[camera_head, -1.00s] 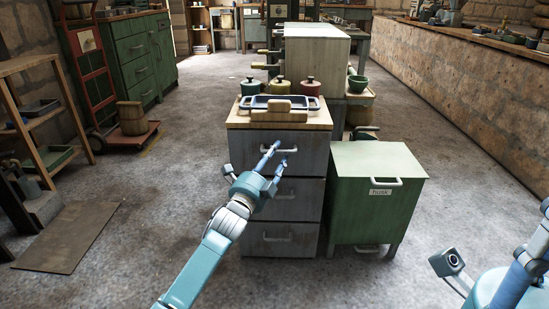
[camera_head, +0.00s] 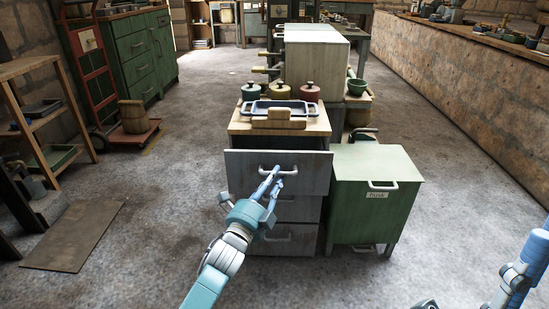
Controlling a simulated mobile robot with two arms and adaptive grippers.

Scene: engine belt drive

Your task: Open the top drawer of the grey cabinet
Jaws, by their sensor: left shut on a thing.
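The grey cabinet (camera_head: 292,209) stands in the middle with a wooden top. Its top drawer (camera_head: 236,170) is pulled part way out toward me; the inside barely shows. The two lower drawers look closed. My left gripper (camera_head: 274,178) is shut on the top drawer's white handle (camera_head: 291,167), in front of the drawer face. My right arm shows at the bottom right; its gripper is mostly cut off by the frame edge, and I cannot make out its fingers.
A tray (camera_head: 259,104), a wooden block (camera_head: 279,119) and three lidded pots stand on or behind the cabinet top. A green cabinet (camera_head: 375,215) stands close on the right. A red hand truck (camera_head: 90,60) is at the left.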

